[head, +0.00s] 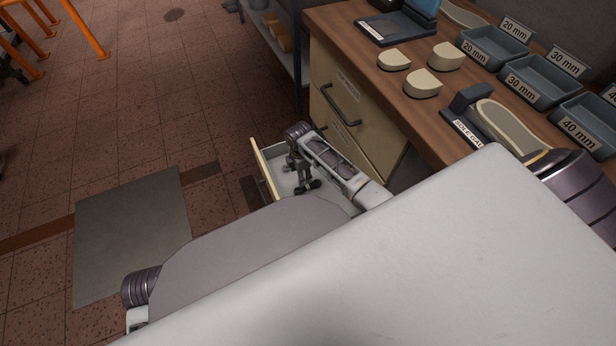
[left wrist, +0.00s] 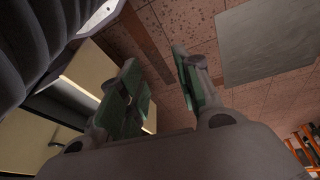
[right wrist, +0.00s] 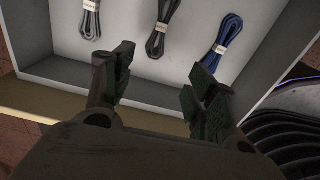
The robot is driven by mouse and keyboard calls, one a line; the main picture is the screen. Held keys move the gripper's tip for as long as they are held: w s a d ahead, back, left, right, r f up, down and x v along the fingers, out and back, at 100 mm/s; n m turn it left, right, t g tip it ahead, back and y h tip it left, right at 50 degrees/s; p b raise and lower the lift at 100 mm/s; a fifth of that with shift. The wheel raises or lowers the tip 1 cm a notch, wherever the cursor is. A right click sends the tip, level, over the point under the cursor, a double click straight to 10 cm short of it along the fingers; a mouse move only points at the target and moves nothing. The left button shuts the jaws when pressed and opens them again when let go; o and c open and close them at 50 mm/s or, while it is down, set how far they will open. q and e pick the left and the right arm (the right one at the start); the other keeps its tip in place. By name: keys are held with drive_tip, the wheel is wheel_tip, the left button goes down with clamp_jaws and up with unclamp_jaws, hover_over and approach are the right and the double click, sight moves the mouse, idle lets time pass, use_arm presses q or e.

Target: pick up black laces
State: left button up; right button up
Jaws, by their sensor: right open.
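Three bundles of laces lie in a row in an open drawer in the right wrist view. The black laces (right wrist: 162,28) are in the middle, with grey laces (right wrist: 90,18) on their left and blue laces (right wrist: 222,42) on their right. My right gripper (right wrist: 158,80) is open and empty, with its fingertips apart from the bundles and on the near side of the black laces. In the head view, my right gripper (head: 304,188) hangs over the open drawer (head: 264,172); the laces cannot be made out there. My left gripper (left wrist: 160,85) is open and empty.
A wooden workbench (head: 400,75) stands above the drawers, with beige heel pieces (head: 422,83), blue-grey trays (head: 535,82) and a sole gauge (head: 505,128) on it. A closed drawer (head: 345,100) with a handle is above the open one. A grey floor mat (head: 130,235) lies left.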

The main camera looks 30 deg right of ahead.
drive_tip(key=shift+f, duration=0.1)
drive_tip(key=b, duration=0.3)
hover_over(301, 190)
wheel_tip(301, 190, down, 6)
drive_tip(key=shift+s+f, duration=0.1)
drive_tip(key=shift+s, duration=0.05)
drive_tip(key=shift+f+b, duration=0.45)
drive_tip(key=shift+f, duration=0.65)
use_arm(q)
drive_tip(key=shift+t+h, duration=0.6)
drive_tip(key=f, duration=0.1)
drive_tip(key=d+f, duration=0.2)
drive_tip(key=f, duration=0.1)
drive_tip(key=shift+w, duration=0.4)
use_arm(e)
drive_tip(key=shift+f, duration=0.1)
